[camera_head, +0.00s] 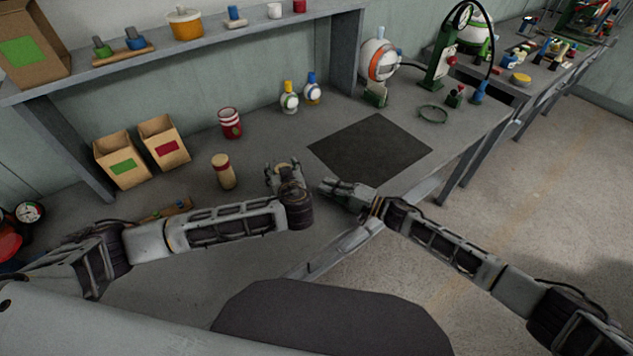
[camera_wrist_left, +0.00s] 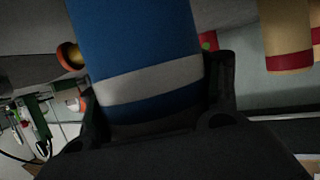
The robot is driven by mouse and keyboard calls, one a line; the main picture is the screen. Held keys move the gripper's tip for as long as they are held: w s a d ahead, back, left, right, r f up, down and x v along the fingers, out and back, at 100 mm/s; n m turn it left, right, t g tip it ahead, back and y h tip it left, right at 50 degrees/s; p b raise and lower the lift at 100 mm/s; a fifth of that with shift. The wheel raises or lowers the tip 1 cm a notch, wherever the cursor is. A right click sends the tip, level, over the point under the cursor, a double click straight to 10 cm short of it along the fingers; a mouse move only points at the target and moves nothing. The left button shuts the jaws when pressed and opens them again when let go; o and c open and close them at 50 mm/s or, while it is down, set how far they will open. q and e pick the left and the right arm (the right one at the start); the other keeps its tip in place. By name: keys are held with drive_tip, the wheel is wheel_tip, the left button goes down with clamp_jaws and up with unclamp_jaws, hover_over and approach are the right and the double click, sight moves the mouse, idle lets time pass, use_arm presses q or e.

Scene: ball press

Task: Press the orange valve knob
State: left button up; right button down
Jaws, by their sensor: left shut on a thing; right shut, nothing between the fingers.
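No orange valve knob can be picked out with certainty. A white ball with an orange ring (camera_head: 382,62) stands at the back of the bench. My left gripper (camera_head: 283,168) is over the bench, right of a beige cylinder with a red band (camera_head: 223,172). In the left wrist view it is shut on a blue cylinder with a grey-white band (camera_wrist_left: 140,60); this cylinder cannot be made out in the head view. My right gripper (camera_head: 328,188) is shut and empty, near the bench's front edge, just right of the left gripper.
A dark mat (camera_head: 370,149) lies beyond the right gripper. Two small bottles (camera_head: 289,98) stand behind it to the left, near a red-and-white can (camera_head: 230,123). A green press (camera_head: 440,60) stands at the back right, with a dark ring (camera_head: 433,114) in front.

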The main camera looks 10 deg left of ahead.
drive_tip(key=shift+x, duration=2.1)
drive_tip(key=shift+s+a, duration=0.25)
drive_tip(key=shift+a, duration=0.3)
drive_tip(key=shift+s+a, duration=0.3)
drive_tip(key=shift+a, duration=0.2)
drive_tip(key=shift+v, duration=4)
drive_tip(key=v, duration=1.2)
drive_tip(key=shift+w+d, duration=0.1)
